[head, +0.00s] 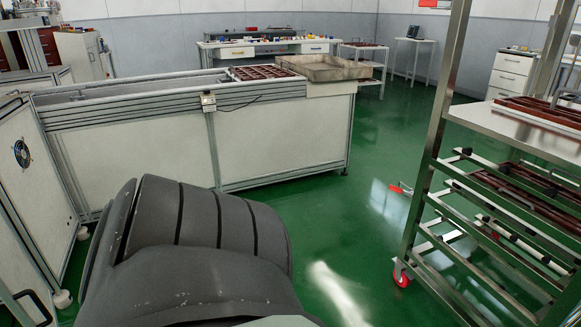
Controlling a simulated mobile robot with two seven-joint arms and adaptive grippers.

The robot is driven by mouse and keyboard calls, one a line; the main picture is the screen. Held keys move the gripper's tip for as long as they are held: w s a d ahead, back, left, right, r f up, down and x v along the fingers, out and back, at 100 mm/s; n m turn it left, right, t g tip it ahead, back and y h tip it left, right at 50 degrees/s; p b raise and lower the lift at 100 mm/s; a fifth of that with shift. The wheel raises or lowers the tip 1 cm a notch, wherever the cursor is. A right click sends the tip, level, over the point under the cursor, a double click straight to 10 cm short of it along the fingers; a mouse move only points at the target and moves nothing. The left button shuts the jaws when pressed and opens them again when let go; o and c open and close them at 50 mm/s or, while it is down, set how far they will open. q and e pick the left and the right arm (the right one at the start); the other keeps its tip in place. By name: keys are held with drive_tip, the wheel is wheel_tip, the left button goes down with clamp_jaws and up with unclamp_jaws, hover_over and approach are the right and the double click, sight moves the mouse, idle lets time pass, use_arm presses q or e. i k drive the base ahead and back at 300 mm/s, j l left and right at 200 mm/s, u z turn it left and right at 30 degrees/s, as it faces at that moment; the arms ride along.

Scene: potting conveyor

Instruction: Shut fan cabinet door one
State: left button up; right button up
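A white, aluminium-framed cabinet (35,195) with a small round black fan (21,154) in its side stands at the left edge of the head view. At the bottom left corner, a framed panel with a black handle (33,300) shows in part and is cut off by the picture edge. It may be a cabinet door standing ajar, but I cannot tell which door it is or how far it is open. Neither of my grippers is in view. A large dark grey part of my own body fills the lower middle and hides the floor there.
A long white conveyor housing (280,140) stands ahead, with a brown tray (262,72) and a beige bin (325,68) on top. A metal rack (432,172) on red castors stands at the right. Green floor (345,215) is clear between them.

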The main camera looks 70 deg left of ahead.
sight(27, 269)
drive_tip(key=i+u, duration=0.15)
drive_tip(key=u, duration=1.55)
